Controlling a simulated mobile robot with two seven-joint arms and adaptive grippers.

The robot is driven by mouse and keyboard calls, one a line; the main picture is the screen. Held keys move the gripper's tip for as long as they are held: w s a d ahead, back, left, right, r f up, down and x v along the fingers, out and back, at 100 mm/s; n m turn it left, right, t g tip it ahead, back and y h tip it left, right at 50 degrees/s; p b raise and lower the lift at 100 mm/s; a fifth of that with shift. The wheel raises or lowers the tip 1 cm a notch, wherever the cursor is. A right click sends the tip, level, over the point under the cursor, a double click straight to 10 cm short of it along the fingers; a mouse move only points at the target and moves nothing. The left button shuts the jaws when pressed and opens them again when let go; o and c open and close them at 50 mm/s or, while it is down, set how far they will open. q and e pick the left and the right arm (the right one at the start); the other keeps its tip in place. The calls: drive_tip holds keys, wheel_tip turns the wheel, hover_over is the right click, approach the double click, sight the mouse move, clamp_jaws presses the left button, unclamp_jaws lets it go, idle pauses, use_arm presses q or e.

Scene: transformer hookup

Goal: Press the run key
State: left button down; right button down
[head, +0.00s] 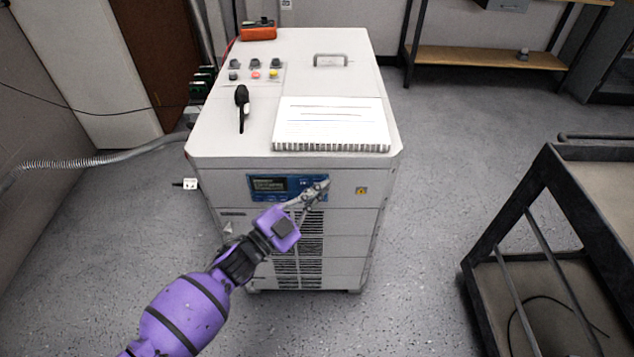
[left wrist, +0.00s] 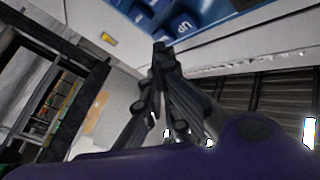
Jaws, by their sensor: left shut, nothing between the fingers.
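A blue control panel (head: 265,186) with a small dark display is set in the front face of the white cabinet (head: 340,225), near its top. My left gripper (head: 322,186) is shut and empty, with its fingertips in front of the panel's right end. In the left wrist view the shut fingertips (left wrist: 160,48) are close to the blue panel (left wrist: 195,14). A key marked "UP" (left wrist: 183,26) shows just beyond them. Whether the tips touch the panel, I cannot tell. The run key cannot be picked out; the fingers cover part of the keys. My right gripper is out of view.
A dark metal cart (head: 590,200) stands at the right. Floor between cart and cabinet is clear.

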use_arm(q)
drive_tip(key=shift+w, duration=0.35)
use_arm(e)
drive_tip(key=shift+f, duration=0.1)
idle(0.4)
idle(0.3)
use_arm(q)
drive_tip(key=shift+s, duration=0.75)
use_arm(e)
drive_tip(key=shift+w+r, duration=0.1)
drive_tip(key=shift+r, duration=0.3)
use_arm(q)
drive_tip(key=shift+s+p, duration=0.1)
drive_tip(key=shift+p, duration=0.2)
